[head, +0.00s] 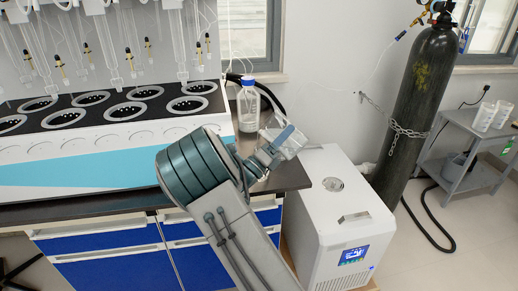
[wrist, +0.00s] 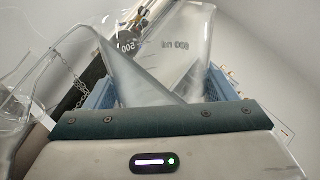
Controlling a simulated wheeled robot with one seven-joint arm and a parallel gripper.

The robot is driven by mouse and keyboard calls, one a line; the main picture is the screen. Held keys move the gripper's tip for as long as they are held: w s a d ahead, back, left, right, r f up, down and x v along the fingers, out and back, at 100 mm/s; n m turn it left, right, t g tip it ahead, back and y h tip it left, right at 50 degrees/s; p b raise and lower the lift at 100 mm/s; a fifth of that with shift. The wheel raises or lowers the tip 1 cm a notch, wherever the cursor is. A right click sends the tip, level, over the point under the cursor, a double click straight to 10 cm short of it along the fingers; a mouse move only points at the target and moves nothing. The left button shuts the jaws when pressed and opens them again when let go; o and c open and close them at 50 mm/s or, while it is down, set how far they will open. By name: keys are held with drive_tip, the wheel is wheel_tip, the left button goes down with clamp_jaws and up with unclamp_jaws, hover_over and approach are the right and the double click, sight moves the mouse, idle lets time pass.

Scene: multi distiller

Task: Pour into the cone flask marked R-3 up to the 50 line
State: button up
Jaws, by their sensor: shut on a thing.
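My gripper (head: 276,146) is raised at the bench's right end, shut on a clear glass beaker (head: 293,141). In the wrist view the beaker (wrist: 188,45) stands between the two blue fingers of my gripper (wrist: 155,90), with "600 ml" and "500" marks readable. The beaker looks tilted in the head view; I cannot make out any liquid level in it. Another clear glass shape (wrist: 28,75) shows at the wrist view's left; I cannot tell if it is the cone flask. No R-3 label or 50 line is readable in either view.
A blue-capped bottle (head: 248,108) stands on the bench just behind my gripper. The distiller (head: 100,150) with several round wells fills the left. A white chiller box (head: 345,225) stands right of the bench. A chained dark gas cylinder (head: 415,105) and a grey cart (head: 465,150) are farther right.

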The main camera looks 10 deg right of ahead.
drive_tip(key=shift+f+n+t+b, duration=0.9)
drive_tip(key=shift+f+n+b, duration=0.1)
drive_tip(key=shift+f+b, duration=0.15)
idle(2.7)
